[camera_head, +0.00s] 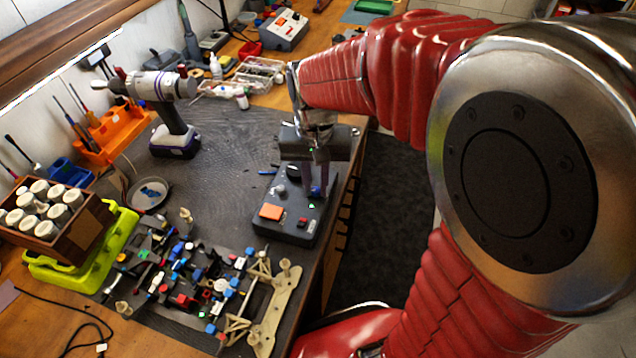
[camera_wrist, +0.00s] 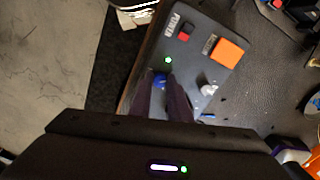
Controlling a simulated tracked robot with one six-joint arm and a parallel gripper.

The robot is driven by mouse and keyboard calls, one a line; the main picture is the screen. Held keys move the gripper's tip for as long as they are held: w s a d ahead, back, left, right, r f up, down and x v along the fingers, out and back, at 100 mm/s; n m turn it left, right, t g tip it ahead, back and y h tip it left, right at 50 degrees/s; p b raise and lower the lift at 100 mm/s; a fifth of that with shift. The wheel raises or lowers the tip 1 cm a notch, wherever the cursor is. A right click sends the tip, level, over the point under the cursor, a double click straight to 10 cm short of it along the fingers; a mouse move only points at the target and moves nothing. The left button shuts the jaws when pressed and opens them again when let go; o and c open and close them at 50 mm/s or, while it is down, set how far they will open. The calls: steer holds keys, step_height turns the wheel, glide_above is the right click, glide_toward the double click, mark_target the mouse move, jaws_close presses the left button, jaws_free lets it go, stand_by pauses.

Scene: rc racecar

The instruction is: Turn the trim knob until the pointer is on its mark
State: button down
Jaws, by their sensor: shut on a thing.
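The dark grey control box (camera_head: 262,226) stands on the black mat near the table's right edge; the wrist view shows it from above (camera_wrist: 205,30). My gripper (camera_head: 318,190) reaches down onto its right side. In the wrist view its two dark purple fingers (camera_wrist: 162,88) are shut on a small blue knob (camera_wrist: 160,80), which I take as the trim knob. The fingers cover most of the knob. I cannot make out the pointer or its mark. A green light (camera_wrist: 168,60) is lit just beside the knob.
The box also carries an orange button (camera_head: 271,212), a red switch (camera_wrist: 185,32) and a pale grey knob (camera_wrist: 208,90). A circuit-like racecar chassis (camera_head: 190,285) lies in front, a drill (camera_head: 172,115) stands behind left. The table drops off right of the box.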

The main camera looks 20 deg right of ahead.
steer(key=c, duration=1.7)
jaws_free()
steer(key=shift+o, duration=0.2)
steer(key=shift+r, duration=0.15)
step_height(320, 180, up, 14)
steer(key=shift+f, duration=0.25)
steer(key=n+t, duration=0.4)
steer(key=t, duration=0.1)
glide_toward(319, 200)
steer(key=s+r, duration=0.5)
steer(key=shift+s+d+r+t, duration=0.15)
steer(key=shift+s+d+t, duration=0.15)
steer(key=shift+d, duration=0.05)
